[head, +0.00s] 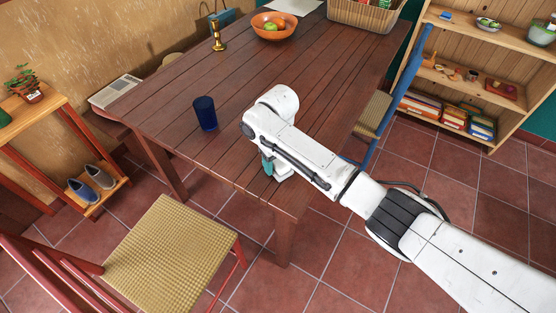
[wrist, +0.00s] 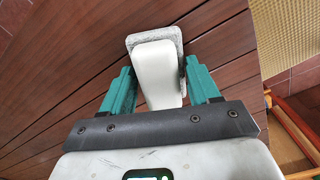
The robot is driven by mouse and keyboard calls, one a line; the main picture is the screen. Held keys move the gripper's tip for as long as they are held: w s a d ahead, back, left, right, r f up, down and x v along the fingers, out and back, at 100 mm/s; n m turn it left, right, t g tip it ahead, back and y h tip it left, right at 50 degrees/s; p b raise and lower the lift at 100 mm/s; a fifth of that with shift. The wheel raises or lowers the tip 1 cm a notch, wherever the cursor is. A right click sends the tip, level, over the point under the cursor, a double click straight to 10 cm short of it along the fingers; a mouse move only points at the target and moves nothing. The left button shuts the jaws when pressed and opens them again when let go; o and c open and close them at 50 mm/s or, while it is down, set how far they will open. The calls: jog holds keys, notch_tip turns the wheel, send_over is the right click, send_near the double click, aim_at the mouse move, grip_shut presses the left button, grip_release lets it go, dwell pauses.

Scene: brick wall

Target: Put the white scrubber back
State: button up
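The white scrubber (wrist: 157,72) shows in the wrist view, with a smooth white handle and a speckled grey-white pad at its far end. It is over the brown plank table (wrist: 60,60); I cannot tell whether it touches the top. My gripper (wrist: 159,66) has its two teal fingers spread, one on each side of the handle. A gap shows on the left, and the right finger is very close to the handle.
A dark blue cup (head: 205,113) stands on the table left of my arm. A fruit bowl (head: 272,27), a brass candlestick (head: 216,35) and a basket (head: 362,16) are farther back. A chair (head: 170,255) stands in front; a wooden shelf (head: 480,60) stands at right.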

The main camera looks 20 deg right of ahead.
aim_at(278, 160)
jog(key=o, duration=0.4)
notch_tip(278, 160, up, 12)
jog(key=shift+r, duration=0.2)
dwell(0.4)
